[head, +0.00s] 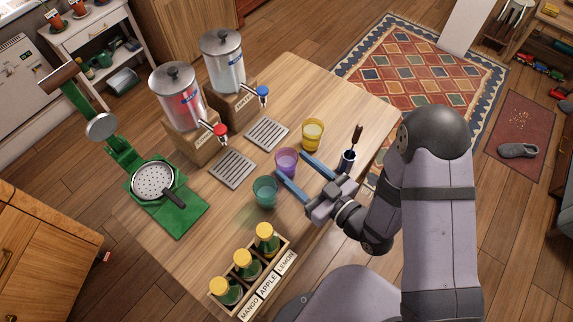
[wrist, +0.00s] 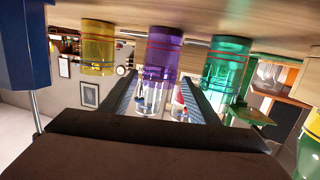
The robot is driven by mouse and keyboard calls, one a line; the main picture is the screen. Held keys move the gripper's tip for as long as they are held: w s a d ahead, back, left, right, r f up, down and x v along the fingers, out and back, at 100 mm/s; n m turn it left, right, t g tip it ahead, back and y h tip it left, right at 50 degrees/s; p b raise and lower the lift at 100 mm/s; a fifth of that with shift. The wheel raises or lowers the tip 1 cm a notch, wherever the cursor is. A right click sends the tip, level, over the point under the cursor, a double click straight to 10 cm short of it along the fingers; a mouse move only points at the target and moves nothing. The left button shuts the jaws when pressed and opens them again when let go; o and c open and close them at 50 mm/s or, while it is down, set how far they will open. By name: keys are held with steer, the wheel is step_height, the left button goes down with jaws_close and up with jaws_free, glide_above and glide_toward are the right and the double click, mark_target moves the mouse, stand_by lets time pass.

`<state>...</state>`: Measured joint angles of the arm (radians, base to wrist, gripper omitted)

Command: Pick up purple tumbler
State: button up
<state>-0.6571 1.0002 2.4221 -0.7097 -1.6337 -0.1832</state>
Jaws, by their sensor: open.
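The purple tumbler (head: 286,161) stands upright on the wooden table, between a yellow tumbler (head: 312,135) and a green tumbler (head: 265,191). My gripper (head: 293,165) is open, with its two blue fingers pointing at the purple tumbler, one on each side. In the wrist view, which looks upside down, the purple tumbler (wrist: 157,50) is centred between the fingertips (wrist: 160,78). Gaps seem to show on both sides; I cannot tell how deep the tumbler sits between the fingers. The yellow tumbler (wrist: 98,48) and green tumbler (wrist: 226,65) flank it there.
A dark cup with a brown-handled tool (head: 348,160) stands beside my gripper. Two drink dispensers (head: 180,100) with drip trays (head: 232,169) stand behind the tumblers. A green press (head: 155,185) is at left, and a labelled bottle rack (head: 268,288) is at the front.

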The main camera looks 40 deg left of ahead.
mark_target(286, 159)
steer(key=shift+p+x, duration=0.55)
steer(key=shift+x, duration=1.5)
steer(key=shift+w+r, duration=0.1)
steer(key=shift+r, duration=0.05)
steer(key=c, duration=0.9)
steer(key=shift+r, duration=0.1)
steer(key=shift+r, duration=4.9)
